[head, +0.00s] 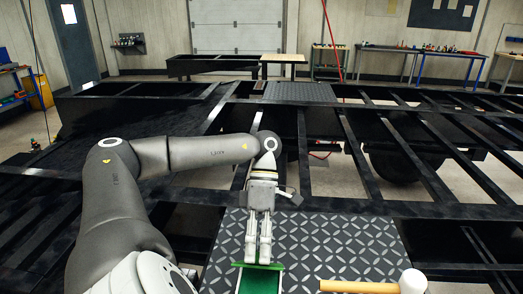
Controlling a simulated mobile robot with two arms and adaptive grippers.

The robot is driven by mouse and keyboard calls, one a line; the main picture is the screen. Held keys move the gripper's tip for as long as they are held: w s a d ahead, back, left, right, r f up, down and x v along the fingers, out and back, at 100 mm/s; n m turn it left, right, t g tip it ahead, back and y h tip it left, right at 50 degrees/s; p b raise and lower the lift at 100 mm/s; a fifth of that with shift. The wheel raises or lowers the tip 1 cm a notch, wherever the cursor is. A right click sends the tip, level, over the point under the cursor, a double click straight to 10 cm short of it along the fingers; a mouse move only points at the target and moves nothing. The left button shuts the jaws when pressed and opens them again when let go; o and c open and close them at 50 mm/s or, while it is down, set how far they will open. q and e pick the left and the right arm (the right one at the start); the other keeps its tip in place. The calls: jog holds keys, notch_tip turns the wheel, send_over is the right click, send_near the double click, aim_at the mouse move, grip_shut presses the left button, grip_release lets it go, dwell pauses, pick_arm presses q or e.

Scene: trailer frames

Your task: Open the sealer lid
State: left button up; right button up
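A green box-like object (259,282), which looks like the sealer, is cut off by the bottom edge of the head view. It sits on the checkered metal plate (330,245). A brighter green strip (276,266) runs along its far edge; I cannot tell whether this is the lid or whether it is raised. My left gripper (258,262) points down with its fingertips at this strip. The two fingers are close together with a narrow gap. I cannot tell whether they touch or grip the strip. My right gripper is not in view.
A mallet with a wooden handle (357,287) and white head (413,281) lies to the right on the plate. The black trailer frame (440,210) with open gaps between beams surrounds the plate. Workbenches (445,54) stand along the back wall.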

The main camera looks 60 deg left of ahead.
pick_arm(q)
jog(key=shift+p+v, duration=0.65)
jog(key=shift+v, duration=0.75)
jog(key=f+p+v, duration=0.1)
jog(key=p+v, duration=0.7)
jog(key=shift+w+a, duration=0.35)
jog(key=shift+a, duration=0.05)
jog(key=shift+w+r, duration=0.1)
jog(key=shift+r, duration=0.05)
jog(key=v, duration=0.7)
dwell(0.7)
jog(key=shift+a, duration=0.1)
dwell(0.3)
